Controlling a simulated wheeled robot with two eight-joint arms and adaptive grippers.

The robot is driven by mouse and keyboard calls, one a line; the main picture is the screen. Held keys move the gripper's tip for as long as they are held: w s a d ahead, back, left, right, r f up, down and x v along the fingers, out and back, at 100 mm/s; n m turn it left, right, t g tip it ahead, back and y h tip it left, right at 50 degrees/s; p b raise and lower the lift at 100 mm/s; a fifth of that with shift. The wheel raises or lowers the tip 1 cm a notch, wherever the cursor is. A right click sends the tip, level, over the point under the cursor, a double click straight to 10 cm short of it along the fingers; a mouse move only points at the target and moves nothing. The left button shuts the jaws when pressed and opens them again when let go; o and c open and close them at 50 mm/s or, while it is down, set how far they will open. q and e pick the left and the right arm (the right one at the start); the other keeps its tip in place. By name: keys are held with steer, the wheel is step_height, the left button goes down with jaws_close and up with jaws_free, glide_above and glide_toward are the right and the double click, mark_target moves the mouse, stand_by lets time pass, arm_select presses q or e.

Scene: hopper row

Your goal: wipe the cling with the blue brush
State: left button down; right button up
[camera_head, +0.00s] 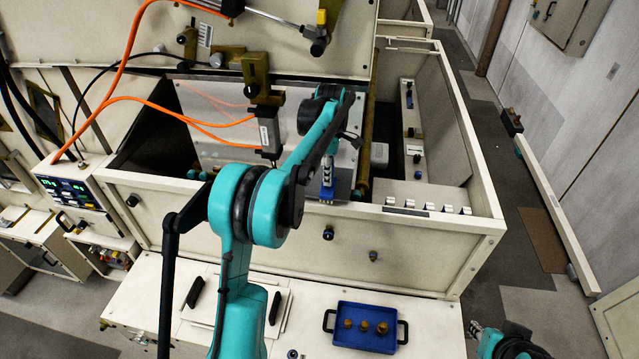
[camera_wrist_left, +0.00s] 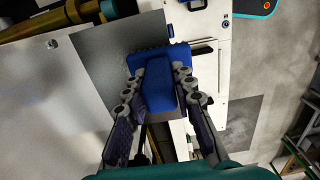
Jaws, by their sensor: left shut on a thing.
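The blue brush (camera_head: 327,193) is in my left gripper (camera_head: 328,170), over the front right part of the grey metal plate (camera_head: 215,140) in the hopper. In the left wrist view the brush (camera_wrist_left: 159,85) sits between both fingers, its wider blue bristle block beyond the fingertips. The block overlaps the edge of the plate (camera_wrist_left: 105,55); I cannot tell whether it touches. No distinct cling stands out on the plate. My right gripper (camera_head: 476,329) shows only in part at the bottom right, and its jaws are too small to read.
The cream hopper wall (camera_head: 400,246) rises in front of the plate. Orange hoses (camera_head: 135,98) and a bracketed grey cylinder (camera_head: 268,130) hang over the plate's middle. A blue tray (camera_head: 343,335) with several brass parts lies on the front counter. The aisle floor (camera_head: 515,215) is at right.

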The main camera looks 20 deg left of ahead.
arm_select(q)
steer(key=shift+s+a+f, duration=0.1)
steer(key=shift+s+a, duration=0.15)
steer(key=shift+a, duration=0.45)
steer(key=shift+s+a, duration=0.2)
steer(key=shift+a, duration=0.45)
steer(key=shift+a, duration=0.15)
steer(key=shift+s+a, duration=0.25)
steer(key=shift+a, duration=0.8)
steer(key=shift+s+a, duration=0.25)
steer(key=shift+a, duration=0.75)
steer(key=shift+a, duration=0.15)
steer(key=shift+s+a+r, duration=0.1)
steer(key=shift+a+r, duration=0.1)
steer(key=shift+a, duration=0.5)
steer(key=shift+d, duration=0.1)
